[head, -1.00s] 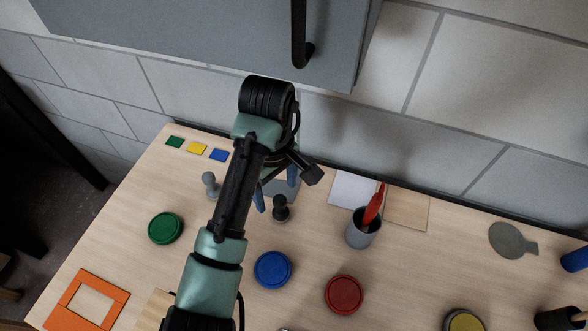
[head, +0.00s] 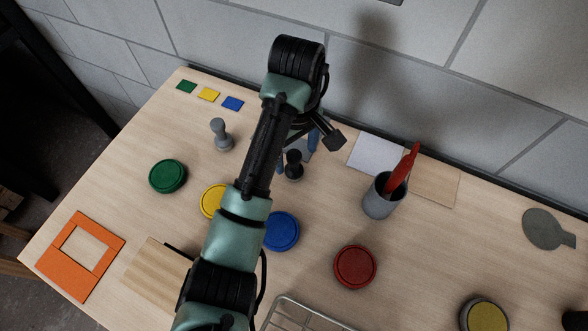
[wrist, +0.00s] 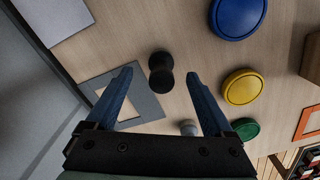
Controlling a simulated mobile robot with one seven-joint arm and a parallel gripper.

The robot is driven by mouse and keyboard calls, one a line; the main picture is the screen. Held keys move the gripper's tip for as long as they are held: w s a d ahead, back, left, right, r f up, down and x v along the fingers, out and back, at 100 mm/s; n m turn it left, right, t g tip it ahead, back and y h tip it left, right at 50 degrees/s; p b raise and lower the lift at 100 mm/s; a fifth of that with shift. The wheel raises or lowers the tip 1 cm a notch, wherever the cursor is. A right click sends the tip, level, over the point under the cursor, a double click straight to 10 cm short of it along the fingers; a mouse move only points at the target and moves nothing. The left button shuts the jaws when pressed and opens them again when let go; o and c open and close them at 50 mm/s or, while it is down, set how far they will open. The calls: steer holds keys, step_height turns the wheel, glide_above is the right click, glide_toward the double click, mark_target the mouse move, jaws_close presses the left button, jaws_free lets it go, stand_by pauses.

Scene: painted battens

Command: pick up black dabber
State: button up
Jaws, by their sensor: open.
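The black dabber (head: 294,164) stands upright on the wooden table, just right of my forearm in the head view. In the wrist view the black dabber (wrist: 161,72) lies ahead of my fingertips, roughly midway between their lines. My gripper (wrist: 160,74) is open with its blue fingers spread and nothing between them. In the head view my gripper (head: 297,148) is partly hidden behind my wrist, its blue fingers close to the dabber. I cannot tell whether a finger touches it.
A grey dabber (head: 221,134) stands to the left. A grey square frame (wrist: 128,95) lies beside the black dabber. Blue (head: 280,231), red (head: 355,267), green (head: 168,176) and yellow (head: 213,201) round pads lie around. A grey cup (head: 382,196) holds a red tool.

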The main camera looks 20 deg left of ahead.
mark_target(294, 165)
steer(key=shift+a+f+b, duration=0.2)
steer(key=shift+f+b, duration=0.3)
steer(key=shift+f, duration=2.05)
jaws_close()
